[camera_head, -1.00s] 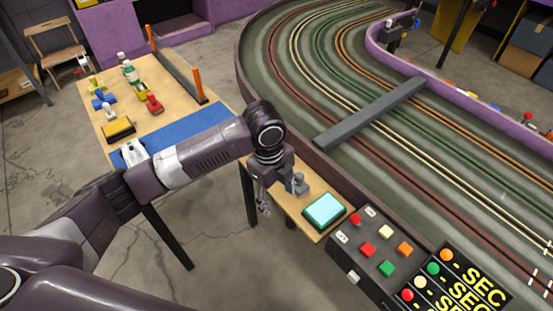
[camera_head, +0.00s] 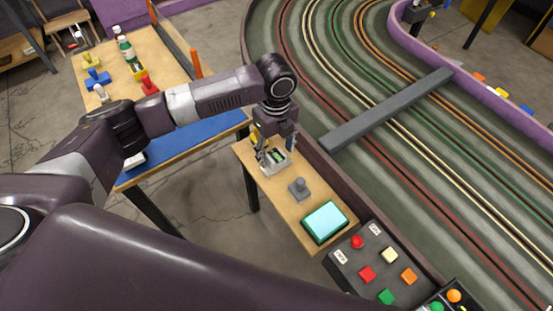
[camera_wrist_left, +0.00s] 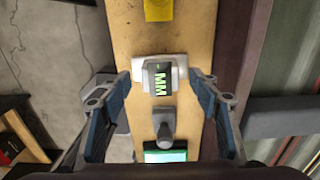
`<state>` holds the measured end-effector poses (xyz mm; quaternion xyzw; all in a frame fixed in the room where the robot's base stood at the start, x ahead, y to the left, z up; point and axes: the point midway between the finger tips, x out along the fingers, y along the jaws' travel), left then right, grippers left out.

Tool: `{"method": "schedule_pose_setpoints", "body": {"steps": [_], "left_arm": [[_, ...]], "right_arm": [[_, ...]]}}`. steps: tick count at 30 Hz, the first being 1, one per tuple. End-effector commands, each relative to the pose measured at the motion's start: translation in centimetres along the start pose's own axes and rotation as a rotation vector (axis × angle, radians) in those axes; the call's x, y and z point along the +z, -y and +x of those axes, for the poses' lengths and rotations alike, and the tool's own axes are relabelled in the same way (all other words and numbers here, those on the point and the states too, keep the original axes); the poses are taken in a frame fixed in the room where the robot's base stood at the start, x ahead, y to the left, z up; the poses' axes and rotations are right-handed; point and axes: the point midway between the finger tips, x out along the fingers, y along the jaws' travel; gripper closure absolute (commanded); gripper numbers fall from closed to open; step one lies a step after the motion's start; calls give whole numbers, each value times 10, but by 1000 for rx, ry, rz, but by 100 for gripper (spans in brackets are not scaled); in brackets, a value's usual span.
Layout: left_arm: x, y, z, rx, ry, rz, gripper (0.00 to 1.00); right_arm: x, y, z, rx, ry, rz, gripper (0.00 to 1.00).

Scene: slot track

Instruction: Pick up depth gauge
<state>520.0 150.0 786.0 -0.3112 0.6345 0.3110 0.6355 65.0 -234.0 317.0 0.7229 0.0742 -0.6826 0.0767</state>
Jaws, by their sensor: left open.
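The depth gauge (camera_head: 278,158) appears to be the small device with a dark display and green "MM" letters, on a narrow wooden shelf (camera_head: 262,182). In the left wrist view the gauge (camera_wrist_left: 160,78) has a pale body and lies on the shelf. My left gripper (camera_head: 274,154) is over the gauge, pointing down, and partly hides it in the head view. In the left wrist view its fingers are open (camera_wrist_left: 160,84), one on each side of the gauge, with gaps visible. My right gripper is not in view.
A grey knobbed block (camera_head: 299,188) and a cyan-topped pad (camera_head: 326,220) stand nearer on the shelf. A yellow object (camera_wrist_left: 158,9) lies beyond the gauge. The slot track's wall (camera_head: 325,178) borders the shelf. A button panel (camera_head: 378,265) adjoins it.

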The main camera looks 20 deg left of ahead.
Motion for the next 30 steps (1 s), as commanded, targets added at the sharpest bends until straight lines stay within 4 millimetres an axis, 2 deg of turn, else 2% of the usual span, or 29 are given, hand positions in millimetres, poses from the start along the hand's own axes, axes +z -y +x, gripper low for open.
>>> {"method": "schedule_pose_setpoints", "body": {"steps": [3, 6, 10, 14, 27, 30], "left_arm": [[-2, -2, 19, 3, 0, -2, 44], [-2, -2, 29, 1, 0, -1, 44], [-2, -2, 32, 0, 1, 0, 44], [-2, -2, 32, -1, 1, 0, 44], [-2, -2, 32, -1, 1, 0, 90], [-2, -1, 32, -2, 1, 0, 92]], "right_arm": [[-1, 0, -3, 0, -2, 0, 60], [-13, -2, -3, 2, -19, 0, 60], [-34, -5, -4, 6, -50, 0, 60], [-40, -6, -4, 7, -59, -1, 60], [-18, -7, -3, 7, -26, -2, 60], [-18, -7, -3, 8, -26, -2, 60]]}}
